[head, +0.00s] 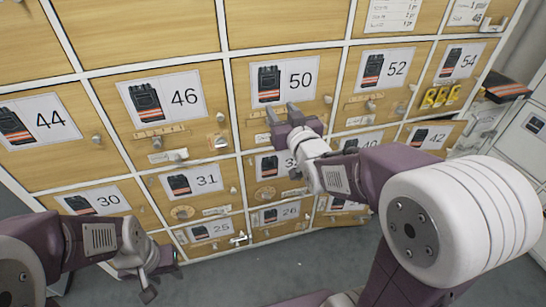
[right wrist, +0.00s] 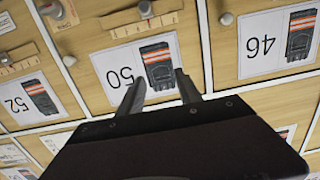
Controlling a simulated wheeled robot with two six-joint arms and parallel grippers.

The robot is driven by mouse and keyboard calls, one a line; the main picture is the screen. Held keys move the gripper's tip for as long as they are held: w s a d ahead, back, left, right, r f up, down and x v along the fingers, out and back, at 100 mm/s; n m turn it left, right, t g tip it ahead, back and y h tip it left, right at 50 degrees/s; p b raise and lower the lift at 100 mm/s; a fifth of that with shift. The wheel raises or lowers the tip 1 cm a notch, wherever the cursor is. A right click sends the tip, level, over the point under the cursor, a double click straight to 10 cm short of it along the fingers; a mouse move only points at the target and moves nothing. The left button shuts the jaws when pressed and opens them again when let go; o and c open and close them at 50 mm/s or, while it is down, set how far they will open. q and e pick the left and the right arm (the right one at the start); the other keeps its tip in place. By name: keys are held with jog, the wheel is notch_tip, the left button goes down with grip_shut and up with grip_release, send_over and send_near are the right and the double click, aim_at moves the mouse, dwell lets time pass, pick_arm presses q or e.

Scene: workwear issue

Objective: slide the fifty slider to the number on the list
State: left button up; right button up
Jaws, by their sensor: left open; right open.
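In the head view my right gripper covers most of that strip. My right gripper (head: 283,113) is open and empty at the lower part of the 50 front; its fingers (right wrist: 160,84) also show over the card. A printed list sheet (head: 392,14) is at the top, too small to read.
My left gripper (head: 160,274) is open, low in front of the bottom row. Neighbouring fronts 46 (head: 205,85) and 52 (head: 420,62) have similar strips and knobs. Boxes (head: 505,90) stand at the right. Grey floor is below.

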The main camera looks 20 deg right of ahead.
notch_tip(320, 180, down, 12)
jog(key=t+b, duration=0.1)
jog(key=b, duration=1)
jog(key=w+b, duration=0.1)
jog(key=w, duration=0.8)
jog(key=shift+r, duration=0.3)
pick_arm(q)
notch_tip(320, 180, down, 16)
jog(key=shift+a+f, duration=0.2)
pick_arm(e)
grip_shut()
pick_arm(q)
jog(key=shift+w, duration=0.1)
